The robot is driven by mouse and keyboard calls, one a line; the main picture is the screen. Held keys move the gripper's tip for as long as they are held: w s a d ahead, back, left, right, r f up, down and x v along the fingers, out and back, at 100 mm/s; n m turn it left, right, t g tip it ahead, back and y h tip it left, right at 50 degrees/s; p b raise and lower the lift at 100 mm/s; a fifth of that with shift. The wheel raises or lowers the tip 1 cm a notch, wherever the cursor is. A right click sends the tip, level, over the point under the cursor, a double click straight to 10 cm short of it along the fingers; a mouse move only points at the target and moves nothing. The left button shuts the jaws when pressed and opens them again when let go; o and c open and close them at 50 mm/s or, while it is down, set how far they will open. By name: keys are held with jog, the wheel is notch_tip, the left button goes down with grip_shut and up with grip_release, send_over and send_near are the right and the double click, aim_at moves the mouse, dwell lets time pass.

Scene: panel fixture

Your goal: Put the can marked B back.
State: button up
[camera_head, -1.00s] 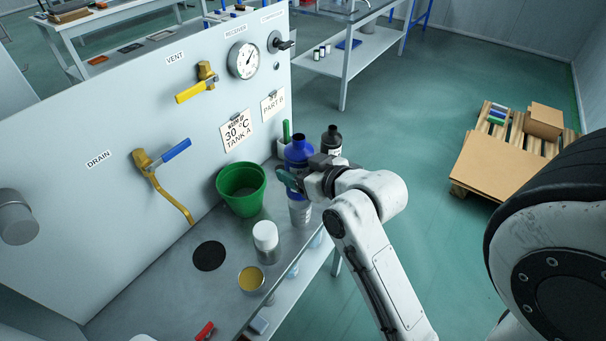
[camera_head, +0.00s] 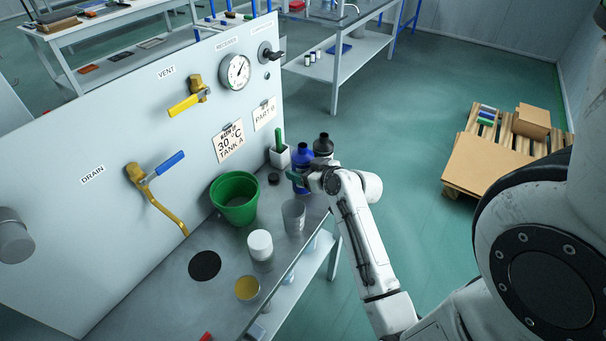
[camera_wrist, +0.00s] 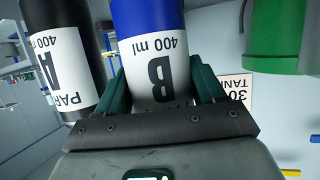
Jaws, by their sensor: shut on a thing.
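The can marked B (camera_head: 302,156) is blue with a white label. It stands upright in my gripper (camera_head: 300,182), near the back right end of the bench. In the wrist view the label of can B (camera_wrist: 160,70) reads B, 400 ml, upside down, between the two green fingers of my gripper (camera_wrist: 166,92). The black can marked A (camera_head: 323,145) is close beside it; can A also fills the left of the wrist view (camera_wrist: 62,50). I cannot tell whether the base of can B touches the bench (camera_head: 226,272).
A clear cup (camera_head: 293,216), a green bucket (camera_head: 235,198) and a white-capped jar (camera_head: 260,246) stand nearer on the bench. A dark cap (camera_head: 274,179) and a white holder (camera_head: 280,156) are left of can B. The panel (camera_head: 110,140) with valves rises behind.

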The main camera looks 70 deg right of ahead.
jog(key=shift+f, duration=0.95)
jog(key=shift+f, duration=0.15)
jog(key=o, duration=1.5)
jog(key=shift+r, duration=0.2)
jog(key=b+v, duration=0.1)
jog(key=v, duration=1.1)
